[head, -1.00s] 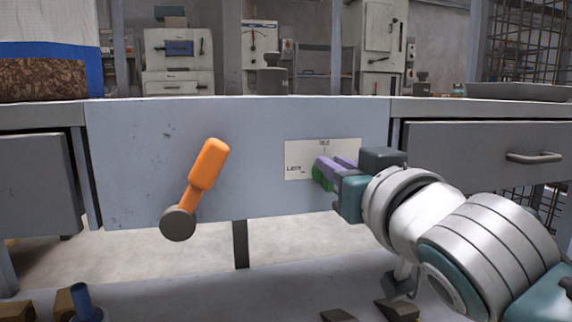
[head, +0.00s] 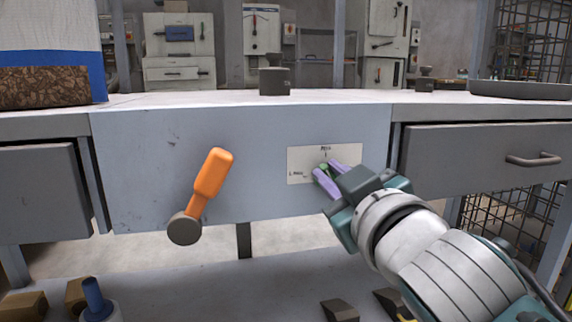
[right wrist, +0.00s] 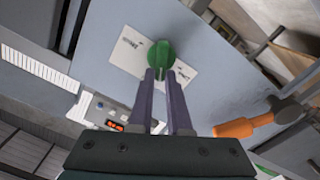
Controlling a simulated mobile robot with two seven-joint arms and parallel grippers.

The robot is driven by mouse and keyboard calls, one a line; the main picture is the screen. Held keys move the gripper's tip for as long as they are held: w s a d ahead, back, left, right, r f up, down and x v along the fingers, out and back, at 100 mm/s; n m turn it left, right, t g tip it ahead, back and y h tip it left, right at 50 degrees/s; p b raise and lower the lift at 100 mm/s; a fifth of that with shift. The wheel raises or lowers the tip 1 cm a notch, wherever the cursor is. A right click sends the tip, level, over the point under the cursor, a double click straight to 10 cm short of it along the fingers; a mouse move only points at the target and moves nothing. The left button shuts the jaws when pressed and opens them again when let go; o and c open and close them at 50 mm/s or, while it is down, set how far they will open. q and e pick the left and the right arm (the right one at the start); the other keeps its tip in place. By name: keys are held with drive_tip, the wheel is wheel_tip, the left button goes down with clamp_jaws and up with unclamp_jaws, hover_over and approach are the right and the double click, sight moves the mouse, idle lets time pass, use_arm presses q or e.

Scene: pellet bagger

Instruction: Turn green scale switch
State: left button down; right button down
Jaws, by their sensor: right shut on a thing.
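The green scale switch (right wrist: 161,54) is a round knob with a raised grip, mounted on a white label plate (head: 299,159) on the grey front panel. In the head view it is mostly hidden, with a little green between the purple fingers. My right gripper (head: 332,172) is shut on the switch from the front right. In the right wrist view its two purple fingers (right wrist: 161,76) sit at the near side of the knob. The small lettering on the plate is hard to read. My left gripper is not in view.
An orange-handled lever (head: 211,179) is on the same panel to the left. A grey drawer (head: 470,150) with a handle is to the right. A dark weight (head: 274,81) stands on the bench above.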

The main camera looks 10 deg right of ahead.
drive_tip(key=shift+a+n, duration=0.1)
drive_tip(key=shift+n, duration=0.5)
drive_tip(key=c, duration=0.9)
unclamp_jaws()
drive_tip(key=shift+o, duration=0.2)
drive_tip(key=shift+s+p, duration=0.3)
drive_tip(key=shift+p, duration=0.05)
drive_tip(key=s+p, duration=0.3)
drive_tip(key=s, duration=0.6)
drive_tip(key=shift+s+d, duration=0.2)
